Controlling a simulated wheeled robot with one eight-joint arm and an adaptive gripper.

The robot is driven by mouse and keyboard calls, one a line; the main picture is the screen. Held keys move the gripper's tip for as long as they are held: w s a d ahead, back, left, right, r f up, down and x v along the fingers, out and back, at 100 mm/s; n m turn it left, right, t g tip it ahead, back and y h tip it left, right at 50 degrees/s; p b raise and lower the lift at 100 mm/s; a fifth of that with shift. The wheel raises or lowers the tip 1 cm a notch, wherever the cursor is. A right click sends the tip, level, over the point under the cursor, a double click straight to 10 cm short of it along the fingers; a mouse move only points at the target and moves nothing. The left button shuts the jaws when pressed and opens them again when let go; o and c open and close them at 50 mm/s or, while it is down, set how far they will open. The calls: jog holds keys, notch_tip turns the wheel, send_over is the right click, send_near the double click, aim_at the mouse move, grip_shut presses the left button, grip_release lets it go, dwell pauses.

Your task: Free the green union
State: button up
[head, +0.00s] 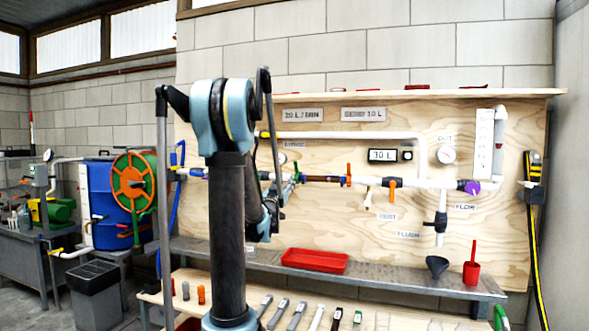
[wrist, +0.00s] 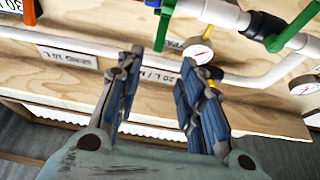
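In the wrist view, my gripper (wrist: 160,75) is open, with its two blue-grey fingers apart and nothing between them. A green part (wrist: 290,30) with a short arm sits on the white pipe at the upper right, beside a dark fitting. A green lever (wrist: 165,22) stands at the top, just beyond the fingertips. I cannot tell for certain which green part is the union. In the head view, a small green part (head: 298,177) shows on the pipe line just right of my arm. My arm hides much of that area and my fingers are not clear there.
A gauge (wrist: 198,52) and a white pipe (wrist: 240,80) lie close to my right finger. In the head view, an orange valve handle (head: 349,174) and a display (head: 382,155) are to the right. A red tray (head: 315,261) sits on the ledge, with several tools on the bench below.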

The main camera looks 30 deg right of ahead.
aim_at(295, 166)
jog(key=x, duration=1.5)
jog(key=shift+w+d+r, duration=0.1)
jog(key=shift+w+r, duration=0.05)
jog(key=shift+w, duration=0.15)
grip_shut()
